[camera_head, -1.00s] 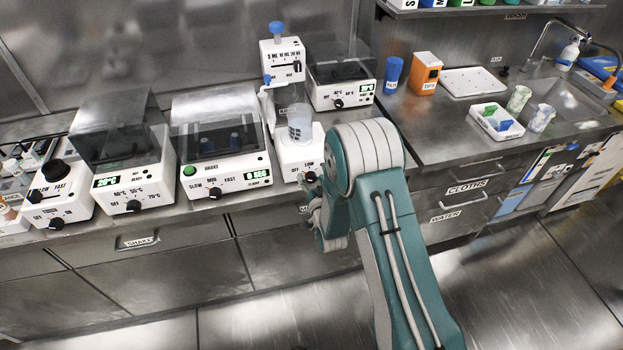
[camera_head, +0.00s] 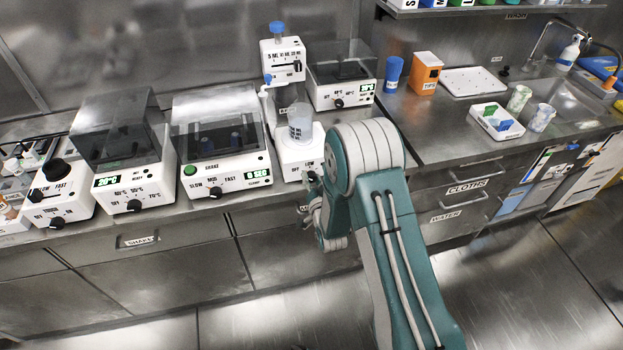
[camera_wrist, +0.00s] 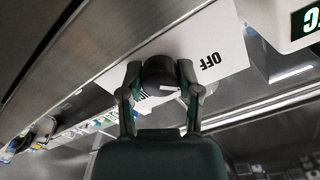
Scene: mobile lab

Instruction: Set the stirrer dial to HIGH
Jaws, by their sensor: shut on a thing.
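The stirrer (camera_head: 297,150) is a white unit on the bench with a beaker (camera_head: 300,122) on top and OFF and LOW marks on its front. In the wrist view its black dial (camera_wrist: 158,76) sits between the two fingers of my gripper (camera_wrist: 160,88), which is shut on it. The word OFF (camera_wrist: 210,62) shows to the right of the dial. A white pointer line on the dial points right and slightly down in that view. The HIGH mark is not readable. In the head view my arm hides the gripper's fingertips and the dial's right side.
A shaker (camera_head: 215,165) with its own knob stands left of the stirrer, and a heater with a display (camera_head: 340,85) stands behind to the right. A dispenser (camera_head: 283,60) rises behind the stirrer. Drawers lie below the bench edge, and the floor in front is clear.

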